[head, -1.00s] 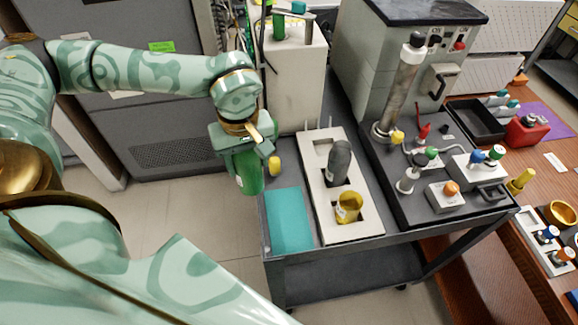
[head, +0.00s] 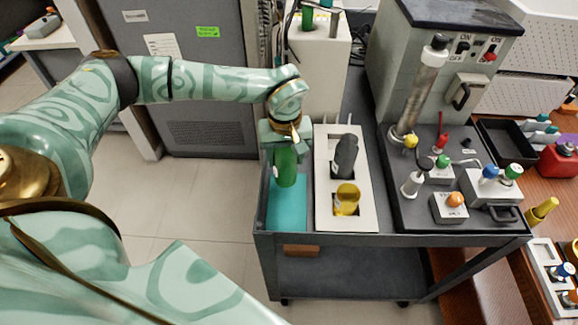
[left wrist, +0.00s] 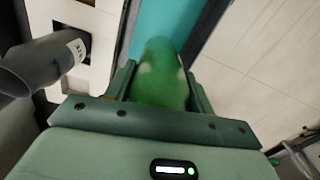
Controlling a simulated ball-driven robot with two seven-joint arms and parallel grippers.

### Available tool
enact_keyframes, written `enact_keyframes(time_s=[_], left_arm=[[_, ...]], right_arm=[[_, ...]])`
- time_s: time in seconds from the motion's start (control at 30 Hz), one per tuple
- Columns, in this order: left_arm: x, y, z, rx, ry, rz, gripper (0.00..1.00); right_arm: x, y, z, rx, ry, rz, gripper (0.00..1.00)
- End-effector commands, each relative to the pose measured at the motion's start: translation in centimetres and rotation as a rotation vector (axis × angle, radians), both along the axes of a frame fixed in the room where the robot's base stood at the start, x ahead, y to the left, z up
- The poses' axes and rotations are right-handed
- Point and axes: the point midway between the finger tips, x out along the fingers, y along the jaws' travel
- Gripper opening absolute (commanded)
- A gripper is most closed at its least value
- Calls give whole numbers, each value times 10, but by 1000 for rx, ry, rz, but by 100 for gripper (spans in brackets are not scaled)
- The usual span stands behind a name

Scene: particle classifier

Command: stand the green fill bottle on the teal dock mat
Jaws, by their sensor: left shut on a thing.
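The green fill bottle (head: 286,168) is held upright in my left gripper (head: 285,150), which is shut on it. In the head view the bottle overlaps the far part of the teal dock mat (head: 287,212), at the left end of the cart. The left wrist view shows the green bottle (left wrist: 160,75) between the two fingers, with the teal mat (left wrist: 165,25) beyond it. I cannot tell whether the bottle's base touches the mat. My right gripper is not in view.
Just right of the mat is a white rack (head: 326,190) holding a dark grey bottle (head: 345,155) and a yellow one (head: 346,198). The cart's edge (head: 262,215) lies close on the mat's left. Further right stands a grey machine (head: 440,90).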

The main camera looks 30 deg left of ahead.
Motion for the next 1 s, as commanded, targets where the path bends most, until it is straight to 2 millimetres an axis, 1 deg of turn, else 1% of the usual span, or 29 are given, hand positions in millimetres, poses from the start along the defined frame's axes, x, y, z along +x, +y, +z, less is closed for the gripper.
enact_keyframes(time_s=[0.03, 0.2, 0.33, 0.4, 0.63, 0.77, 0.8, 0.83, 0.87, 1.0], left_arm=[[4, 0, -5, -1, -1, 2, 23], [13, 0, -15, -1, -2, 0, 23], [12, 0, -37, -1, 2, 0, 23], [12, 0, -45, -1, 0, 0, 23], [12, 1, -43, 0, -3, 0, 23], [12, 1, -47, 0, -1, 1, 23], [12, 1, -47, 0, -1, 1, 65], [12, 1, -46, 0, -1, 1, 73], [12, 1, -46, 0, -1, 1, 75], [12, 1, -46, 0, -1, 1, 75]], right_arm=[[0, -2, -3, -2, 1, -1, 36], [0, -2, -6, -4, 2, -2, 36], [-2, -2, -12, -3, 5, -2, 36], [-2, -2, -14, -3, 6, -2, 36], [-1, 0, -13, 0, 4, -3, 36], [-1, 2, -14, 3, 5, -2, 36], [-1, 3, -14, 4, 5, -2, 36], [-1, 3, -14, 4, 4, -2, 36], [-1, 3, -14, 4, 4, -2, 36], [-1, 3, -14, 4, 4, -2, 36]])
